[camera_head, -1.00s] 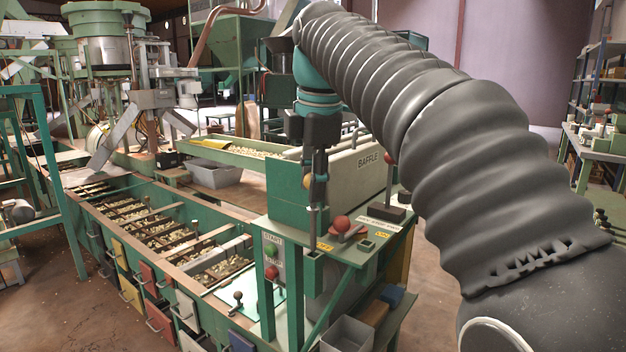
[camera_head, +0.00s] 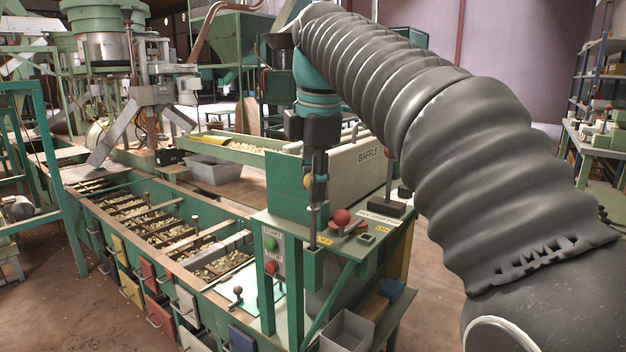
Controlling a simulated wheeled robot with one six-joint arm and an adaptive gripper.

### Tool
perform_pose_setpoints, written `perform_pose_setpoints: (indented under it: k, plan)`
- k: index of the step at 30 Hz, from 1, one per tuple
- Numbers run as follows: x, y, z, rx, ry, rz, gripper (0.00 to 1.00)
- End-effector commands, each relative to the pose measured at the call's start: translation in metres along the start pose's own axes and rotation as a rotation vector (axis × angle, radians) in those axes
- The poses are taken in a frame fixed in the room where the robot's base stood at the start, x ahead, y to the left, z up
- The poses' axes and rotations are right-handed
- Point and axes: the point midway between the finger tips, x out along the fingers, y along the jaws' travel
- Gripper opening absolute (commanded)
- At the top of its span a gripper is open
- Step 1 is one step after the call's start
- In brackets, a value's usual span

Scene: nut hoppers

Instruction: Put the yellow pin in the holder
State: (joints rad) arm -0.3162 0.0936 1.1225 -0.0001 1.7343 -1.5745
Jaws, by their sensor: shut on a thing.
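My gripper (camera_head: 315,172) points down over the left part of the green control table beside the baffle box. It is shut, and a yellow knob (camera_head: 308,181) shows at its fingers. I take this knob for the yellow pin's head. A thin grey shaft (camera_head: 312,222) runs down below it to about the table's left edge. I cannot tell whether its lower end touches anything. The fingers partly hide the pin.
A red ball knob (camera_head: 342,216) on a lever stands close to the right of the shaft. A dark block (camera_head: 387,207) and a red-topped rod (camera_head: 388,154) are farther right. The START/STOP panel (camera_head: 271,257) is at the left. A grey bin (camera_head: 346,331) sits below.

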Motion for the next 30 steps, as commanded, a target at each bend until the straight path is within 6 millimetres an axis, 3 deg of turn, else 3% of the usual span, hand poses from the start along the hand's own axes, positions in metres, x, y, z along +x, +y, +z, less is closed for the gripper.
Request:
perform_pose_setpoints:
  k: [30]
  plan:
    - [0.026, -0.005, 0.0, 0.0, 0.0, 0.0, 0.0]
